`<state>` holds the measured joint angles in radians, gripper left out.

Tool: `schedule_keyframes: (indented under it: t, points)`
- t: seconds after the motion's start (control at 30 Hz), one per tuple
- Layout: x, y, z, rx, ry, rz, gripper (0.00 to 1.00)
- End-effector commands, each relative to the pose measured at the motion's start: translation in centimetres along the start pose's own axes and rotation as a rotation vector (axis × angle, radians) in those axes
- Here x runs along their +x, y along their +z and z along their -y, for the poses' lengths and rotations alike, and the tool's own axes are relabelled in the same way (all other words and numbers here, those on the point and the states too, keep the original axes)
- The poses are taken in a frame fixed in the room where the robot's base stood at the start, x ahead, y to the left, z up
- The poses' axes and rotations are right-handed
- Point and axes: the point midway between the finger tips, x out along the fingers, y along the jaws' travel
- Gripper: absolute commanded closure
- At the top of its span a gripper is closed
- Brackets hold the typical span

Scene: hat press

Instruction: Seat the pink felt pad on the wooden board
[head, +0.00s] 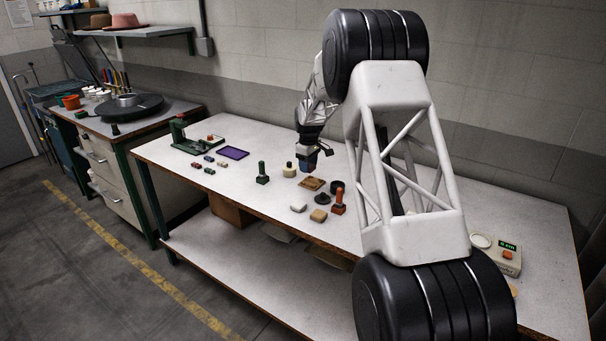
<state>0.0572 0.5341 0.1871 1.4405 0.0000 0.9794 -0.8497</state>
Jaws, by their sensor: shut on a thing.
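My gripper (309,161) is in the middle of the head view, above the white bench, pointing down. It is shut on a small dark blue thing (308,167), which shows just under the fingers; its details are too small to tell. The wooden board (312,184) is a flat brown piece lying on the bench just below and slightly right of the gripper. The held thing appears above or behind the board; I cannot tell the gap. I cannot make out a pink felt pad with certainty.
Near the board stand a cream jar (289,170), a green-handled stamp (262,174), an orange-handled stamp (338,200), a dark knob-like piece (322,198) and pale blocks (298,207). A purple tray (233,152) and green press (190,138) are left. The bench's front left is clear.

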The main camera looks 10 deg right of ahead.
Motion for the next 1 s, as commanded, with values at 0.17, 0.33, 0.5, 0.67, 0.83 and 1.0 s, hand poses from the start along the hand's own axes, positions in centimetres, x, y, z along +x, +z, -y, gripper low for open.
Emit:
schedule_keyframes:
  t: [0.17,0.33,0.5,0.67,0.83,1.0]
  points:
    - [-0.1,-0.3,-2.5,0.005,0.000,0.000,0.73]
    - [-0.2,-0.5,-3.5,0.007,0.000,0.000,0.73]
    - [-0.2,-0.5,-3.7,0.007,-0.001,0.001,0.73]
    - [-0.2,-0.5,-3.6,0.007,-0.001,0.000,0.73]
    - [-0.2,-0.5,-3.6,0.007,-0.001,0.000,0.73]
    - [0.1,-0.5,-3.6,0.007,-0.001,0.001,0.73]
